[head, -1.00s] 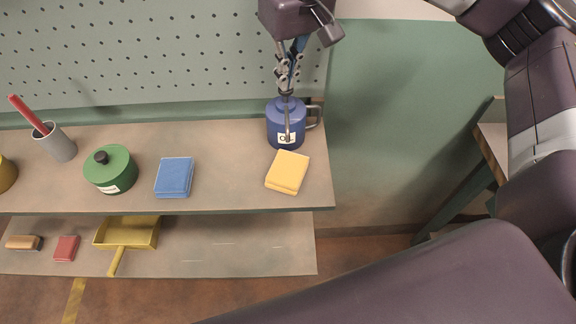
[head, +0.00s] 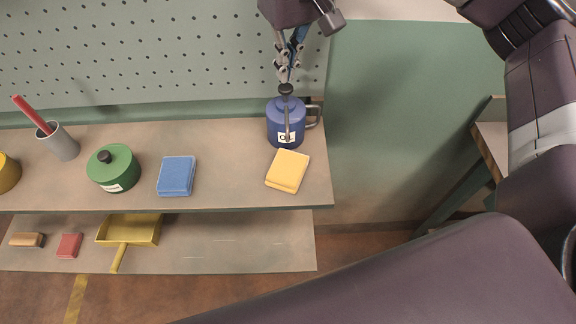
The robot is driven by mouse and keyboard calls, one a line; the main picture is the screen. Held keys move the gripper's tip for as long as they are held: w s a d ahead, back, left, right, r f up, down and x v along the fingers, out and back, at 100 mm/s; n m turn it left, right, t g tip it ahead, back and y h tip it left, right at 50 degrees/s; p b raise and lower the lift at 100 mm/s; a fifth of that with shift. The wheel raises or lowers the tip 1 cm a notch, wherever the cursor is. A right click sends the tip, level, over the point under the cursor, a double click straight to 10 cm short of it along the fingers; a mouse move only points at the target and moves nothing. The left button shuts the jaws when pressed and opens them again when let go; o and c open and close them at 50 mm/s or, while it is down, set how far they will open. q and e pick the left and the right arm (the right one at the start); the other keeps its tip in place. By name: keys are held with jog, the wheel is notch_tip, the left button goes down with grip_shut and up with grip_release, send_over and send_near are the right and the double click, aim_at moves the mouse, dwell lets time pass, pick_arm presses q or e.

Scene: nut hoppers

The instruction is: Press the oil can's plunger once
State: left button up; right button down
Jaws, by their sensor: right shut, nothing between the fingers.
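The blue oil can (head: 285,112) stands upright at the right end of the upper shelf, with a white label on its front and a handle on its right. Its dark plunger knob (head: 286,89) sits on top, and a thin spout runs down the front. My right gripper (head: 286,78) is shut and empty, pointing down just above the knob. A small gap seems to show between fingertips and knob; I cannot tell exactly whether they touch. My left gripper is not in view.
On the upper shelf (head: 225,196) are a yellow cloth (head: 288,171), a blue cloth (head: 177,176), a green canister (head: 113,171) and a grey cup (head: 62,144) with a red stick. A yellow dustpan (head: 130,231) lies on the lower shelf. A pegboard (head: 150,50) rises behind.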

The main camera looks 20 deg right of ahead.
notch_tip(320, 180, up, 6)
jog(key=p, duration=0.3)
jog(key=shift+f, duration=0.15)
dwell(0.5)
